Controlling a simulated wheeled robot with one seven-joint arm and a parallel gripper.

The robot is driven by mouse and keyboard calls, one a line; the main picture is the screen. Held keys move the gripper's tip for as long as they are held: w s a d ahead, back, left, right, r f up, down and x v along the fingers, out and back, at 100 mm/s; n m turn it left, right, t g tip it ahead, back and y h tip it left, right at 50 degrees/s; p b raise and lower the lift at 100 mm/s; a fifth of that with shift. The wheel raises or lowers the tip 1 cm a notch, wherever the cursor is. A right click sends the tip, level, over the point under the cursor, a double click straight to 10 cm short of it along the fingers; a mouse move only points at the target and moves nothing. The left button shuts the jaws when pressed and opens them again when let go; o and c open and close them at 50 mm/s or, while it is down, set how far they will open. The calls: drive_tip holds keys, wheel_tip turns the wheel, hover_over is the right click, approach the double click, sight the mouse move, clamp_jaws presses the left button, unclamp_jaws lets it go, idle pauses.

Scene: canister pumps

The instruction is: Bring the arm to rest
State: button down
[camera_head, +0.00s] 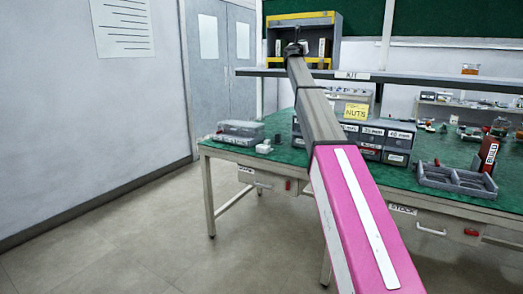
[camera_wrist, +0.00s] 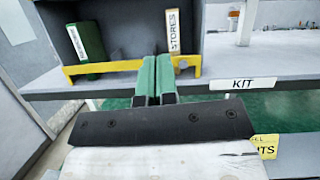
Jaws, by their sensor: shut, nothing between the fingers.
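My gripper (camera_head: 294,47) is at the far end of my outstretched arm, at the mouth of the grey cabinet (camera_head: 336,28) on the raised shelf. In the wrist view my gripper (camera_wrist: 157,72) shows two green fingers side by side, shut and empty. They point at the cabinet's yellow front lip (camera_wrist: 110,67), and their tips overlap it in the picture. I cannot tell whether they touch it. My arm is long and nearly straight, reaching up and away over the bench.
Inside the cabinet stand a green item (camera_wrist: 92,36) and an item labelled STORES (camera_wrist: 173,30). The shelf edge (camera_wrist: 262,84) carries a KIT label. Below are the green bench (camera_head: 440,150), labelled drawers (camera_head: 397,143), a grey tray (camera_head: 455,181) and a red-black box (camera_head: 487,154). The left floor is clear.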

drive_tip(key=s+a+f+n+g+y, duration=0.1)
drive_tip(key=s+a+f+n+y, duration=0.3)
drive_tip(key=f+n, duration=0.8)
drive_tip(key=s+a+f+n+g+y, duration=0.2)
drive_tip(key=s+f+n+y, duration=0.4)
drive_tip(key=f, duration=1.2)
drive_tip(key=s+a+f+n+g+y, duration=0.1)
drive_tip(key=s+a+f+n+y, duration=0.4)
drive_tip(key=f, duration=1)
drive_tip(key=s+d+f+n+g, duration=0.3)
drive_tip(key=s+f+n+g, duration=0.6)
drive_tip(key=s+f, duration=1.05)
drive_tip(key=s+d+f+n+g+h, duration=0.1)
drive_tip(key=s+d+f+n+g, duration=0.1)
drive_tip(key=s+f, duration=0.3)
drive_tip(key=s+d+f+n+g+h, duration=0.1)
drive_tip(key=s+f+n, duration=0.3)
drive_tip(key=s, duration=0.7)
drive_tip(key=s+d+f+n+g+h, duration=0.2)
drive_tip(key=s+f, duration=0.4)
drive_tip(key=s, duration=0.3)
drive_tip(key=shift+d+f+n+g+h, duration=0.3)
drive_tip(key=shift+d+f+n+g, duration=0.1)
drive_tip(key=shift+g, duration=0.4)
drive_tip(key=shift+s, duration=0.1)
